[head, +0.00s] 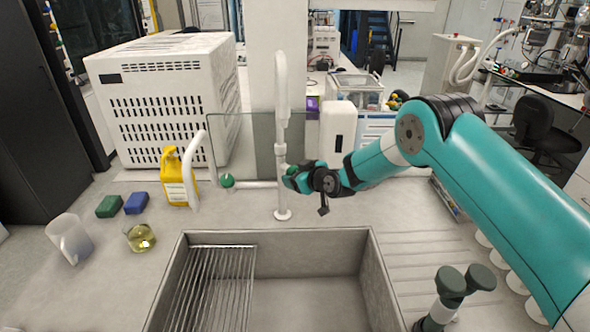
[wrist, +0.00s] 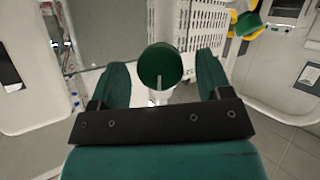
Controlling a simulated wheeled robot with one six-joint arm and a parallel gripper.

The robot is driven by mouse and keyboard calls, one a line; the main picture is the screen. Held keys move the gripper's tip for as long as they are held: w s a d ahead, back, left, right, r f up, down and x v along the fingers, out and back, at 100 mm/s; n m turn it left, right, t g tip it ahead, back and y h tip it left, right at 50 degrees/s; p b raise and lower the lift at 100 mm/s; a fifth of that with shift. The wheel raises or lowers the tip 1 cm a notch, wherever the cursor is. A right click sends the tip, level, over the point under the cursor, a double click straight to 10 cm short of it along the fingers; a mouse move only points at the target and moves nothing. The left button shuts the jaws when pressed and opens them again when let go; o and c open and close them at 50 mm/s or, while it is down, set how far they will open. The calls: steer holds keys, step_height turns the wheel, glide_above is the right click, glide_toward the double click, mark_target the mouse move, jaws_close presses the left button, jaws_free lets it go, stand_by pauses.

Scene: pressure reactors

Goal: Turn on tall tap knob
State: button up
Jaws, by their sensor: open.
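The tall white tap (head: 281,120) stands behind the sink, on the counter. Its green knob (head: 291,170) is at the tap's right side, partly hidden by my gripper (head: 289,179). In the wrist view the round knob (wrist: 160,65) has a pale line on its face and lies between the two green fingers of my gripper (wrist: 160,80). Gaps show on both sides of it, so the fingers look apart from it. My gripper is open.
The grey sink (head: 305,260) with a wire rack (head: 215,285) is in front. A yellow bottle (head: 177,178), blue sponge (head: 136,203), green sponge (head: 109,206), beaker (head: 140,238) and jug (head: 68,238) stand left. A white dispenser (head: 337,132) is behind my gripper.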

steer(key=shift+x, duration=0.8)
steer(key=c, duration=0.9)
